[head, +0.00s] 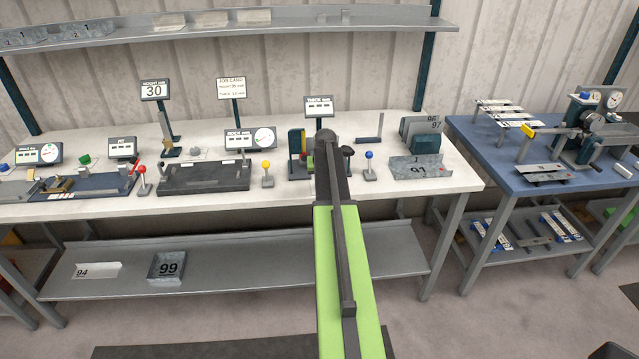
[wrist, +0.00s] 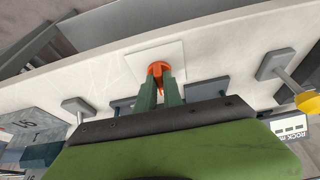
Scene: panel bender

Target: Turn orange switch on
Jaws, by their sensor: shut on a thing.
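The orange switch (wrist: 159,69) shows in the wrist view, standing on a square white plate (wrist: 140,60) at the front of the white bench. My gripper (wrist: 160,80) has its two dark green fingers on either side of the orange piece and is shut on it. The fingers cover part of the switch, so which way it is set cannot be told. In the head view my own arm hides the switch and the gripper's fingertips.
On the white bench (head: 80,213), a yellow-knobbed lever (head: 266,166) stands left of my arm and a blue-knobbed lever (head: 370,155) right of it. A bent metal part (head: 422,168) lies further right. A lower shelf (head: 220,270) runs beneath.

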